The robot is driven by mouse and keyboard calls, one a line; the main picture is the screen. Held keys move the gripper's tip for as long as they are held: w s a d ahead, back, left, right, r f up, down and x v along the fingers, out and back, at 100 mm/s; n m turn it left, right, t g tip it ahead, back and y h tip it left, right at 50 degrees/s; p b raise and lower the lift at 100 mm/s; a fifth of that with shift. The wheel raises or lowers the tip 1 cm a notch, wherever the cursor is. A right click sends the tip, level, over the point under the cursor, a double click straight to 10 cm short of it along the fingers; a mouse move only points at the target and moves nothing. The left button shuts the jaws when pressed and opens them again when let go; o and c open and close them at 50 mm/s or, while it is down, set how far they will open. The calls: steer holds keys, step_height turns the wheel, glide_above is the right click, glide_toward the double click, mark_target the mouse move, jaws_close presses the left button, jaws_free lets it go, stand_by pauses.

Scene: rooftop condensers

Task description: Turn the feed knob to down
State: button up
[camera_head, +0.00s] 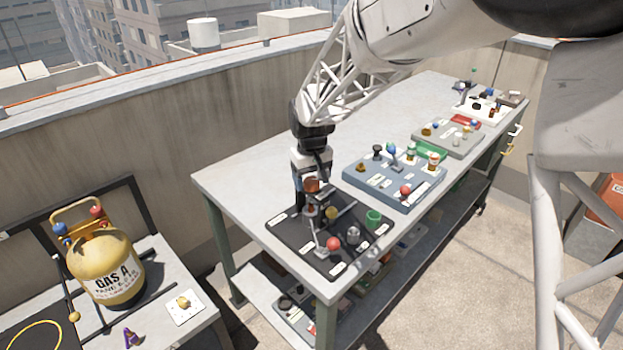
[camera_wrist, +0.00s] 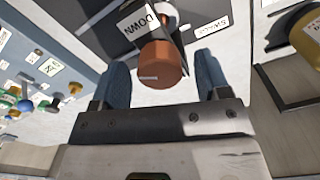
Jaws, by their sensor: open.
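A copper-orange knob (camera_wrist: 163,66) stands on a black panel (camera_head: 283,228) at the near end of the table. A short white line shows on its face, lying roughly sideways in the wrist view. A white label reading DOWN (camera_wrist: 143,20) is just beyond it, and no feed label can be read. My gripper (camera_wrist: 161,78) is open, its blue fingers on either side of the knob with gaps visible. In the head view the knob (camera_head: 312,184) shows at my gripper, which partly hides the panel's far part.
The same panel carries a red ball-topped lever (camera_head: 333,244), a green cup-like part (camera_head: 373,219) and other small controls close by. A blue-grey panel (camera_head: 378,194) with several controls lies to the right. A yellow gas bottle (camera_head: 105,268) stands on the lower left table.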

steer(key=c, duration=0.9)
steer(key=shift+m, duration=0.4)
steer(key=m, duration=1.1)
stand_by(0.4)
steer(key=o, duration=0.9)
